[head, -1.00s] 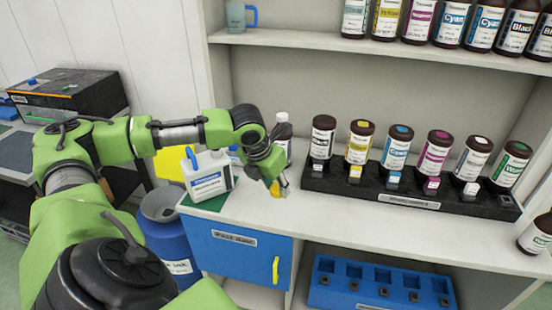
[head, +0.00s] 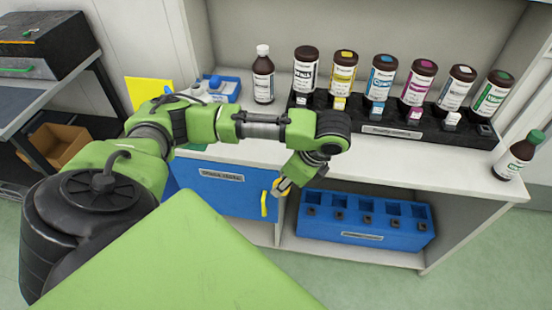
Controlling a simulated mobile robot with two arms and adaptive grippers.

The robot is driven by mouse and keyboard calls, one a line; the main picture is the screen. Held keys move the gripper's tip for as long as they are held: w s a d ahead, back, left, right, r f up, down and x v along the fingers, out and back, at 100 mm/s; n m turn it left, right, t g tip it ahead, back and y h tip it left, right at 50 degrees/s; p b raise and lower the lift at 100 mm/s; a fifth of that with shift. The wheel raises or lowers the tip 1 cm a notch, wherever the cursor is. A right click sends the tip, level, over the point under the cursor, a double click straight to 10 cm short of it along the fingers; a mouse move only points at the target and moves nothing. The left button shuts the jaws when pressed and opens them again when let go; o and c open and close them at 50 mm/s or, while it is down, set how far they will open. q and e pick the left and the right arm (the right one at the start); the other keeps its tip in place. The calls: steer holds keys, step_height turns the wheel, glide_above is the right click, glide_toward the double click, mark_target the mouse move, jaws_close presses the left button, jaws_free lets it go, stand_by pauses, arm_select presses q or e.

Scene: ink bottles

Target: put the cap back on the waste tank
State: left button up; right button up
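My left gripper (head: 282,188) hangs in front of the shelf edge, beside the yellow handle of the blue cabinet door. A small yellow piece (head: 279,184), which looks like a cap, shows between its fingers and seems gripped; much of it is hidden. My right gripper is not in view.
A black rack (head: 350,124) of several ink bottles stands on the counter (head: 440,152). A brown bottle (head: 263,75) stands left of it, a green-capped bottle (head: 518,156) at right. The blue door (head: 225,190) has a yellow handle (head: 264,204). A blue holder (head: 362,230) sits below.

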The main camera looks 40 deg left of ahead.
arm_select(q)
steer(key=s+d+f+n+g+h, duration=0.1)
steer(key=s+d+n, duration=0.3)
steer(key=n, duration=0.4)
steer(key=s+d+f+n+g+h, duration=0.1)
steer(key=s+d+n+g+h, duration=0.2)
steer(key=d+n, duration=0.4)
steer(key=shift+s+d+n+h, duration=0.3)
steer(key=shift+s+n, duration=0.35)
steer(key=shift+n, duration=0.05)
